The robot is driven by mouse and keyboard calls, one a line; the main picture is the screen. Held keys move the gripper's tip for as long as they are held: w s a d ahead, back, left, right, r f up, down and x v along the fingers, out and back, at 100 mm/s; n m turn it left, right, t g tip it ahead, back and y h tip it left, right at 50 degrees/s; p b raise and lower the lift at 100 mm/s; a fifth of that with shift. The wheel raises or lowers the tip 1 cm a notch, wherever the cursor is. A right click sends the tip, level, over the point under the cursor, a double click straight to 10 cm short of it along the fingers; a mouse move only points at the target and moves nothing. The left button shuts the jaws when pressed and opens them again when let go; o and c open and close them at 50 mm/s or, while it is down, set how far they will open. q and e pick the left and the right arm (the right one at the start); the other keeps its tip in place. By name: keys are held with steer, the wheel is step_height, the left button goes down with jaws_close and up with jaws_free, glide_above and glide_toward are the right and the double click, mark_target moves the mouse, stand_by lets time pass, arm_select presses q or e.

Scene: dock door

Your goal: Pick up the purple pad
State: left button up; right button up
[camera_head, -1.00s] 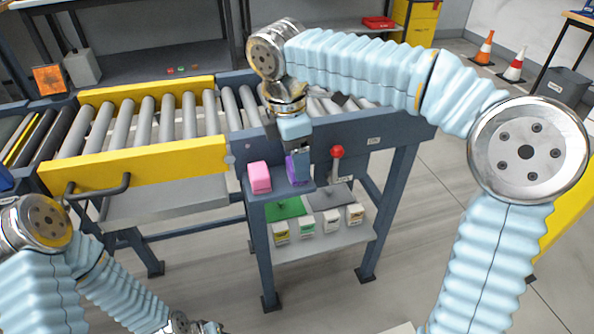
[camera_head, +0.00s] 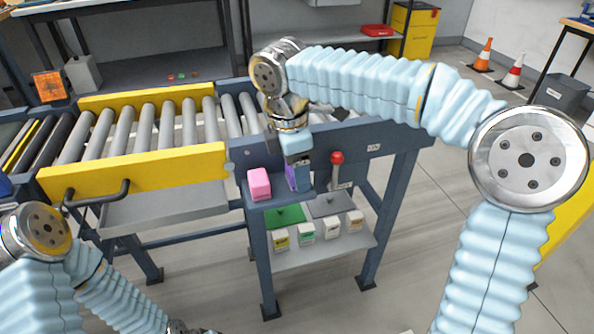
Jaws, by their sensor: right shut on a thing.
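The purple pad (camera_head: 292,179) is at the small blue shelf (camera_head: 278,195) on the front of the conveyor, partly hidden by my right gripper. My right gripper (camera_head: 298,178) points down from above and is shut on the purple pad. I cannot tell whether the pad still touches the shelf. A pink block (camera_head: 259,184) stands just to the left of the pad on the same shelf. My left arm is at the lower left; its gripper is at the bottom edge, mostly cut off, and its fingers do not show.
A red-knobbed lever (camera_head: 337,158) stands close to the right of my right gripper. Roller conveyor (camera_head: 150,125) with a yellow side rail (camera_head: 140,166) lies behind and left. Below, a lower shelf (camera_head: 300,258) holds several small labelled boxes and a green plate (camera_head: 285,216).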

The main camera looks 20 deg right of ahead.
step_height(320, 180, up, 2)
steer(key=shift+r, duration=0.2)
steer(key=s+a+r, duration=0.6)
steer(key=s+r, duration=0.4)
steer(key=s, duration=0.2)
steer(key=shift+s+p, duration=0.35)
steer(key=shift+a, duration=0.1)
